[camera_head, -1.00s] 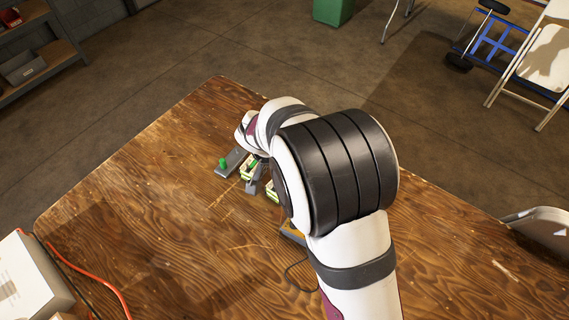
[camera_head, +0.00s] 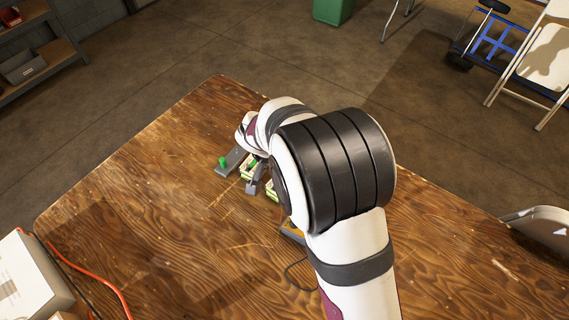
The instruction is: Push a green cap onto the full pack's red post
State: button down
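A green cap (camera_head: 223,162) stands on a dark grey strip (camera_head: 230,164) on the wooden table. Just right of it, a yellow-green pack (camera_head: 246,172) sits partly behind my gripper, with a bit of green (camera_head: 253,163) at its top. A second similar pack (camera_head: 272,192) lies further right, partly covered by my arm. My gripper (camera_head: 254,187) points down between the two packs. Its fingers are small and mostly hidden by my wrist, so I cannot tell whether they hold anything. No red post can be made out, nor which pack is full.
An orange-yellow device (camera_head: 292,233) with a black cable lies partly under my arm. A white box (camera_head: 30,280) and an orange cable (camera_head: 100,279) are at the table's lower left. The table's left and front middle are clear.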

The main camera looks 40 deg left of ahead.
jog(key=c, duration=0.7)
grip_release()
jog(key=shift+o, duration=0.9)
jog(key=shift+r, duration=3.75)
